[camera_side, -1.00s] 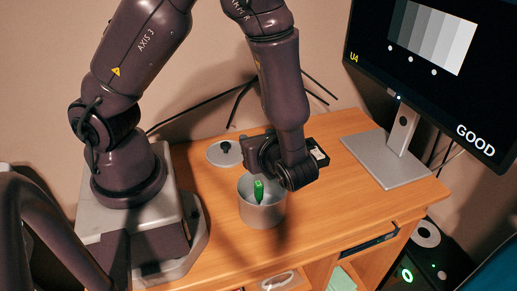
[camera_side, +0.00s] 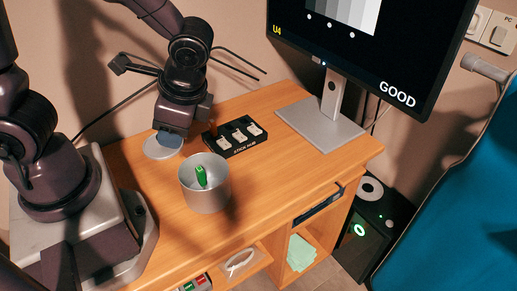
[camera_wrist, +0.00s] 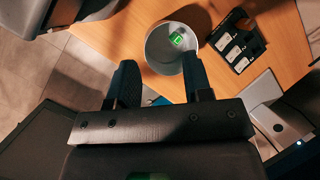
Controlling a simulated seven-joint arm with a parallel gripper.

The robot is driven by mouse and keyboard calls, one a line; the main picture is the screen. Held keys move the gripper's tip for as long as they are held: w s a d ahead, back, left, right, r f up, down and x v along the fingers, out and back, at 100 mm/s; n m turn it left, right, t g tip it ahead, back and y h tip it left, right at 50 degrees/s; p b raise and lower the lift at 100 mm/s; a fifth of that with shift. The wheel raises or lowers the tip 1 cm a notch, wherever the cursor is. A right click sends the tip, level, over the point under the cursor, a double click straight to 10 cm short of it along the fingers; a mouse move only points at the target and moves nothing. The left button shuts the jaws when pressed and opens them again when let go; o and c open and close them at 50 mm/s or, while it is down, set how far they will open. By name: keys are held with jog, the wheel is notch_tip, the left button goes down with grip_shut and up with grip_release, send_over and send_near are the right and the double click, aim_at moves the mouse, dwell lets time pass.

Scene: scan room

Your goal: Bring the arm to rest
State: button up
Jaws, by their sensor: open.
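My gripper (camera_side: 172,118) hangs at the left back of the desk in the side view, over or in front of a round grey lid (camera_side: 160,148); I cannot tell the height between them. In the wrist view its two dark fingers (camera_wrist: 159,66) are spread apart, with nothing held between them. The wrist view shows the tin (camera_wrist: 153,42) beyond the right finger, with the green stick (camera_wrist: 177,38) inside.
A black stick hub (camera_side: 236,137) with several pale sticks lies behind the tin. A monitor (camera_side: 375,45) reading GOOD stands on a grey base (camera_side: 320,122) to the right. A PC tower (camera_side: 365,225) and a blue surface (camera_side: 450,190) are at right. The desk front (camera_side: 275,190) is clear.

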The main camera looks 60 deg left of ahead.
notch_tip(320, 180, up, 14)
jog(key=s+a+n+t+h, duration=0.1)
jog(key=a+n+t+h, duration=0.1)
jog(key=n+t+h, duration=0.2)
jog(key=n+t, duration=0.3)
jog(key=shift+a+t, duration=0.25)
jog(key=shift+t, duration=0.05)
